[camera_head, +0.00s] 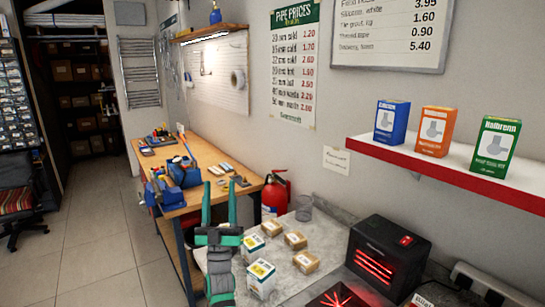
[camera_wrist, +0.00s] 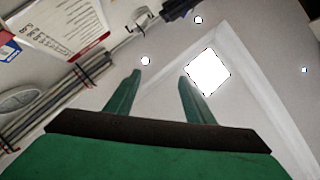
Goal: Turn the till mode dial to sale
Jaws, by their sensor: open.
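My gripper (camera_head: 220,198) is open and empty, with its green fingers pointing up above the near left end of the grey counter (camera_head: 330,230). In the wrist view my gripper (camera_wrist: 160,78) shows two spread fingers against the ceiling, with nothing between them. I cannot make out a till or a mode dial in either view. A black box (camera_head: 385,258) with glowing red slots and a red switch stands on the counter, right of my gripper and apart from it. A dark panel with a red glow (camera_head: 340,298) is cut off by the bottom edge.
A red shelf (camera_head: 450,172) with three cartons juts from the wall. A workbench (camera_head: 205,200) and a fire extinguisher (camera_head: 275,195) stand beyond. The floor (camera_head: 95,240) at left is mostly clear.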

